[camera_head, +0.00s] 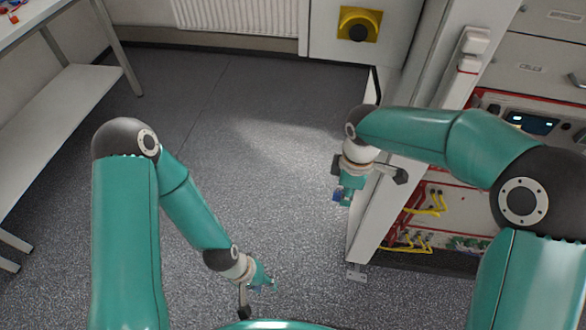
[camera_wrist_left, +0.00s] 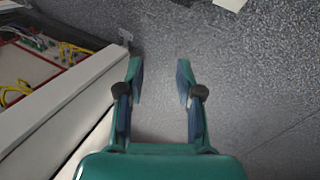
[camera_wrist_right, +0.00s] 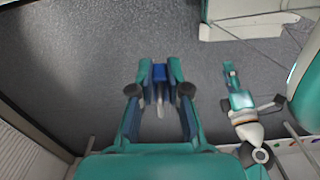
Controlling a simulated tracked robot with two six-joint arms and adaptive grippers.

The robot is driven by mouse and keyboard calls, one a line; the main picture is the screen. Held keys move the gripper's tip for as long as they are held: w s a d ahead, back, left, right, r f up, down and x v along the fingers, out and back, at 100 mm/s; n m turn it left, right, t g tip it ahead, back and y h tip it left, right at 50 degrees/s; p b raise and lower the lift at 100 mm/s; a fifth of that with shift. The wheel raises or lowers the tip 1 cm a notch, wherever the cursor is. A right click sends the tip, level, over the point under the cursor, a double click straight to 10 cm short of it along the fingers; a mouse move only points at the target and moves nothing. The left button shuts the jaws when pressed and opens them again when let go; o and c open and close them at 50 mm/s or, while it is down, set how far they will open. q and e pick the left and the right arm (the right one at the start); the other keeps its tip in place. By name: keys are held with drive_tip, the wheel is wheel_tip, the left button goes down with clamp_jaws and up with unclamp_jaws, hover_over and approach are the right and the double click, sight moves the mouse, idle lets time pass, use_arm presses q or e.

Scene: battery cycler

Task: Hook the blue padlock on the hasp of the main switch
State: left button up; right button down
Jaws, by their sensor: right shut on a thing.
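The main switch (camera_head: 358,25) is a black knob on a yellow plate, on the light grey panel at the top of the head view. I cannot make out its hasp at this size. My right gripper (camera_head: 343,197) points down over the floor, below and apart from the switch. In the right wrist view this gripper (camera_wrist_right: 160,70) is shut on the blue padlock (camera_wrist_right: 160,74), held between its fingertips. A pale part, seemingly the shackle, shows between the fingers. My left gripper (camera_head: 271,285) is low over the floor; in the left wrist view it (camera_wrist_left: 160,72) is open and empty.
An open cabinet (camera_head: 430,215) with yellow cables stands at the right, with a white post (camera_head: 388,200) at its edge. A white radiator (camera_head: 235,15) is at the back. A white table (camera_head: 30,20) with a lower shelf stands at the left. The grey floor between is clear.

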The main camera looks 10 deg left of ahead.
use_arm(q)
drive_tip(key=w+d+r+n+g+h, duration=0.3)
drive_tip(key=w+r+n+h, duration=0.45)
drive_tip(key=w+n, duration=0.35)
drive_tip(key=w+a+r+h, duration=0.1)
drive_tip(key=w+r+h, duration=0.2)
drive_tip(key=w+r, duration=0.35)
drive_tip(key=w+a+r+h, duration=0.1)
drive_tip(key=w+r+h, duration=0.3)
drive_tip(key=r, duration=0.6)
drive_tip(key=s+d, duration=0.2)
drive_tip(key=d, duration=0.9)
drive_tip(key=shift+s+d+r, duration=0.15)
drive_tip(key=shift+d, duration=0.1)
drive_tip(key=shift+y, duration=0.25)
clamp_jaws()
